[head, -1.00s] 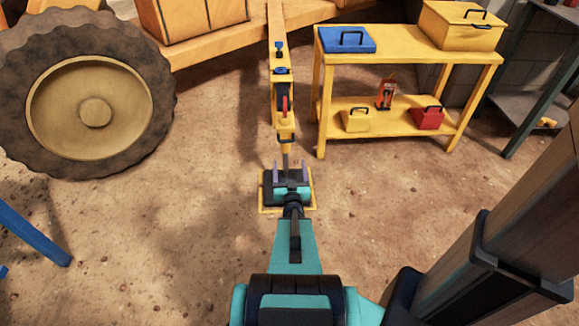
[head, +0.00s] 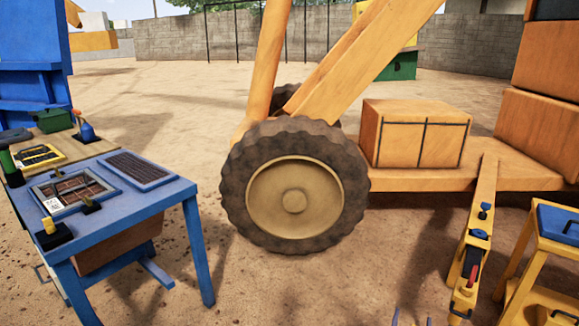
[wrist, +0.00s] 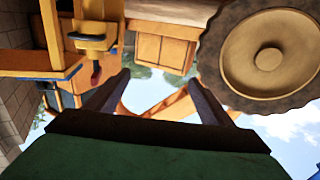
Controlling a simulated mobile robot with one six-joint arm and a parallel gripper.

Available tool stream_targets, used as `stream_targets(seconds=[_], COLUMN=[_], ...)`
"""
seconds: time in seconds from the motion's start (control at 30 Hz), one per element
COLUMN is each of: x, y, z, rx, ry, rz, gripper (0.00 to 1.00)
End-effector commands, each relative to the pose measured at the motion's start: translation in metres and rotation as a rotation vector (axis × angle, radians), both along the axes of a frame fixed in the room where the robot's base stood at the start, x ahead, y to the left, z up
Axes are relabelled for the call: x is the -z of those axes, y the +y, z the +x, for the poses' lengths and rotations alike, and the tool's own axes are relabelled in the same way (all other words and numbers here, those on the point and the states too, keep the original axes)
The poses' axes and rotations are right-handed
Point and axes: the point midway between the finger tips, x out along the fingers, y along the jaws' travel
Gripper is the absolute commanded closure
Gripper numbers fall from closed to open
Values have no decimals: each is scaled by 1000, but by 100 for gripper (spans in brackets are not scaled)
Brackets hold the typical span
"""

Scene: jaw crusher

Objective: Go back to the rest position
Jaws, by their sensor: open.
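My gripper (wrist: 160,92) is open in the wrist view, with two dark fingers well apart and nothing between them. Only its fingertips (head: 411,319) show at the bottom edge of the head view, left of the yellow bar's lower end. The yellow bar (head: 484,200) with blue fittings and a red handle slopes down from the orange machine. The wrist view is upside down and shows the bar's red-handled end (wrist: 92,42) at upper left, apart from the fingers. The rest of my arm is out of the head view.
The big tyre (head: 295,185) stands mid-view. A blue table (head: 150,205) with a control panel and a spray bottle (head: 84,126) is at left. A yellow bench (head: 550,245) is at the right edge. Bare ground lies between table and bar.

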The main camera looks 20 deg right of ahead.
Motion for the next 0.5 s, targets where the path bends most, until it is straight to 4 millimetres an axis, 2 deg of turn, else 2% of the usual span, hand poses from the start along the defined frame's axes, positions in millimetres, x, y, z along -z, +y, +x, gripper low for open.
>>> stream_targets(seconds=[0.03, 0.2, 0.5], x=[-9, -20, -17], y=[14, 57, 136], z=[13, 48, 97], rx=[-31, -117, -257], ry=[1, 10, 105], rz=[1, 12, 82], gripper=[25, 25, 25])
